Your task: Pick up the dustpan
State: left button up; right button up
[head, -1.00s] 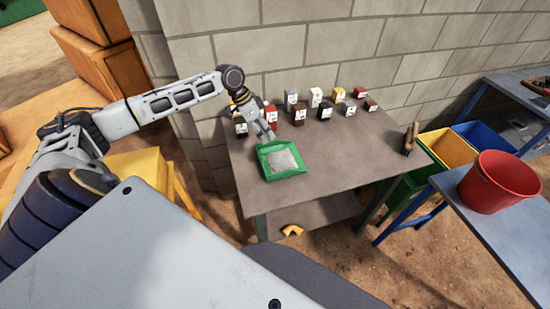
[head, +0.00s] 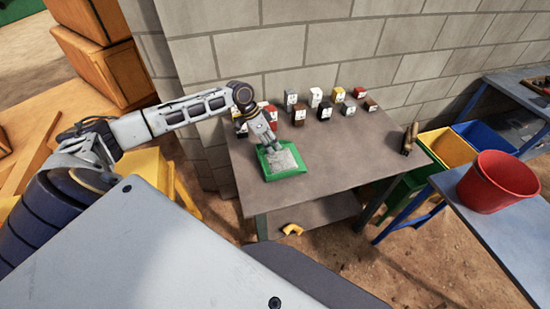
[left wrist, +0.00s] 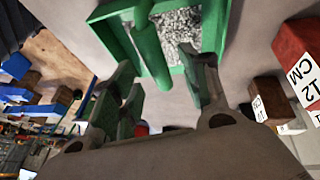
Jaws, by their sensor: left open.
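The green dustpan (head: 287,175) lies on the grey table (head: 335,155), near its left end, with grey crushed grit (head: 283,158) in it. My left gripper (head: 274,147) is open at the dustpan's far side and covers part of its rim. In the left wrist view, the dustpan (left wrist: 153,50) is at the top, and its green handle points toward the space between the open fingers (left wrist: 165,72). I cannot tell whether the fingers touch it. My right gripper is not in view.
Several small labelled blocks (head: 325,110) stand along the table's back, some close to my left gripper. A brown object (head: 410,138) is at the table's right end. A red bucket (head: 490,182) stands on a side table. The table's middle is clear.

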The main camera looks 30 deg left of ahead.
aim_at(275, 150)
pick_arm(q)
jog(key=shift+p+x, duration=0.3)
jog(key=shift+x, duration=1.65)
jog(key=shift+s, duration=0.1)
jog(key=shift+c, duration=0.4)
grip_shut()
